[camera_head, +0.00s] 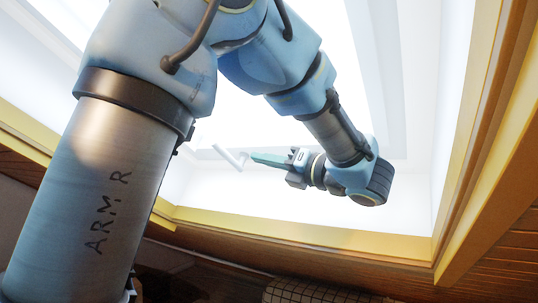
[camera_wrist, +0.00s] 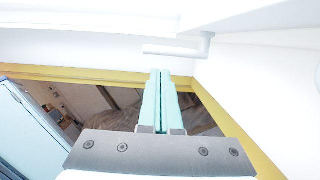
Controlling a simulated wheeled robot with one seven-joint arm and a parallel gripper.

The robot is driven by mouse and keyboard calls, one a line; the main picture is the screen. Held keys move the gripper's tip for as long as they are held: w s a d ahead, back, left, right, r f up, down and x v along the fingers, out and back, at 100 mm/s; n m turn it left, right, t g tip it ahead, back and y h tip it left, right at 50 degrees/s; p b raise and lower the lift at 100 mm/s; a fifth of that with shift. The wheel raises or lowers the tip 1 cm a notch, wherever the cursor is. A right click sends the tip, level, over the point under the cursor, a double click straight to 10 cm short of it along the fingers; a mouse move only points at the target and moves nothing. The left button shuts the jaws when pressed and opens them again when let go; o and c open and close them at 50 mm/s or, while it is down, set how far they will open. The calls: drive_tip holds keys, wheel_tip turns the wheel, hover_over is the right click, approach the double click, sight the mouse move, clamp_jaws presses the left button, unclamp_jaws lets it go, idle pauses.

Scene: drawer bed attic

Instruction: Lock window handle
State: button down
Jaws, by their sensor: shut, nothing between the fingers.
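The window handle is a white lever. In the head view the window handle (camera_head: 228,157) shows just left of my gripper's fingertips, slanting against the bright window. In the wrist view the window handle (camera_wrist: 172,50) lies nearly level, with its bar reaching left from a mount at the right on the white frame. My gripper (camera_head: 254,158) is shut and empty, its two green fingers together. In the wrist view the fingertips (camera_wrist: 160,72) end just below the bar in the picture. I cannot tell whether they touch it.
The white window frame (camera_wrist: 265,18) is close above the fingers. A yellow wooden trim (camera_head: 300,232) edges the window recess, with brown wood planks below it. A dim room with a bed-like surface (camera_wrist: 120,110) shows beyond the opening in the wrist view.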

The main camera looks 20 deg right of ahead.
sight(223, 151)
drive_tip(key=p+x, duration=0.3)
drive_tip(key=x, duration=0.6)
drive_tip(key=shift+s+r+p, duration=0.1)
drive_tip(key=shift+p, duration=0.25)
drive_tip(key=shift+w+a, duration=0.25)
drive_tip(key=shift+w, duration=0.05)
drive_tip(key=shift+w+a, duration=0.1)
